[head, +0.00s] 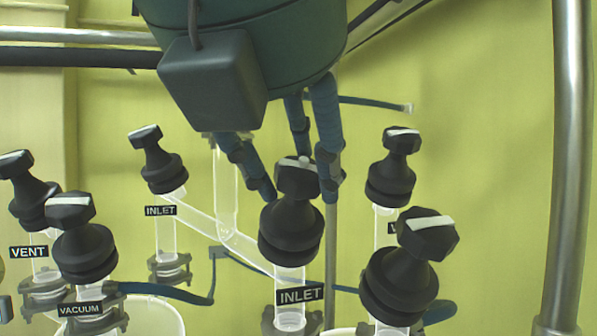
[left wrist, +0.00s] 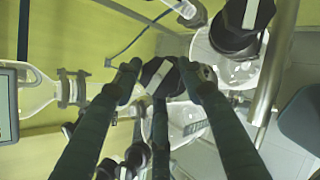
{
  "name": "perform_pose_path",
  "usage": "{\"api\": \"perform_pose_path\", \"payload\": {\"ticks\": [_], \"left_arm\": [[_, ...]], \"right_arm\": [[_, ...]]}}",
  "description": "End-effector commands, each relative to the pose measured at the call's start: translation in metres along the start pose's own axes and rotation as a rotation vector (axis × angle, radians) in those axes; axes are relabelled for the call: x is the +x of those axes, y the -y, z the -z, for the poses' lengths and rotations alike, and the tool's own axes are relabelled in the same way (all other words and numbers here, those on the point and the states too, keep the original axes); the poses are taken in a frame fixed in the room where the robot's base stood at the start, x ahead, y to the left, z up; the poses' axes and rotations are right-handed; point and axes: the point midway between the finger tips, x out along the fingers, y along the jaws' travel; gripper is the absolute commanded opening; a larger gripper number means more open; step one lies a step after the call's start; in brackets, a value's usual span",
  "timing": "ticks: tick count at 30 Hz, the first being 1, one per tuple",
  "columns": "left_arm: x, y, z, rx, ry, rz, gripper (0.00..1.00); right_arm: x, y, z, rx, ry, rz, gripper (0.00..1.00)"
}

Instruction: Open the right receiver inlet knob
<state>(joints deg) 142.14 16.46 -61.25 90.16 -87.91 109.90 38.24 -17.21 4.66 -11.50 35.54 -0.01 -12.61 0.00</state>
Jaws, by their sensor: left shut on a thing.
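The right receiver inlet knob (head: 290,230) is a black knob with a faceted cap and a white pointer mark. It stands upright on a glass stem above an INLET label (head: 300,294) in the middle of the head view. My left gripper (head: 299,188) reaches down from above, shut on the cap, with fingers on its left and right sides. The fingers hide part of the cap. In the left wrist view the cap (left wrist: 160,77) sits between the fingertips, its white mark slanting. My right gripper is in neither view.
A knob with a white bar (head: 410,265) stands close at the right, another (head: 391,170) behind it. A second INLET knob (head: 158,160) and the VENT (head: 30,190) and VACUUM (head: 82,240) knobs stand left. A metal post (head: 572,160) rises at far right.

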Motion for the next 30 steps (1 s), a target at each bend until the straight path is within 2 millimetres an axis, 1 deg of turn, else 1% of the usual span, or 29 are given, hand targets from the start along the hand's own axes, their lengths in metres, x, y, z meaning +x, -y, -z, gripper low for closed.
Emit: {"api": "perform_pose_path", "payload": {"ticks": [1,11,12,14,15,24,26,28,30], "left_arm": [[0.003,0.004,0.004,0.007,-0.013,0.003,0.14],[0.003,0.003,0.004,0.006,-0.013,0.002,0.14],[0.003,0.003,0.004,0.007,-0.013,0.002,0.44],[0.003,0.003,0.004,0.006,-0.013,0.003,0.56],[0.002,0.003,0.003,0.006,-0.012,0.003,0.57],[-0.001,0.002,0.001,0.002,-0.005,0.001,0.57],[-0.006,0.002,0.001,0.001,-0.004,0.001,0.57],[-0.015,0.002,0.001,0.001,-0.003,0.001,0.57],[-0.028,0.002,0.0,0.001,-0.001,0.0,0.57]], "right_arm": [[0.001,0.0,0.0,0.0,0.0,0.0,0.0],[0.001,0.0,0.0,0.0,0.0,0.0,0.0],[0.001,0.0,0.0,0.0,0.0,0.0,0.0],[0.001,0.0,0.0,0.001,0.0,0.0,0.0],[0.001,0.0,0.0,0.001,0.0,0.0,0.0],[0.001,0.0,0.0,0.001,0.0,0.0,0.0],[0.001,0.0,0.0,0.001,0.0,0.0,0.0],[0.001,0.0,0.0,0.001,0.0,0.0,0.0],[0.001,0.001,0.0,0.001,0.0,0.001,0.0]]}}
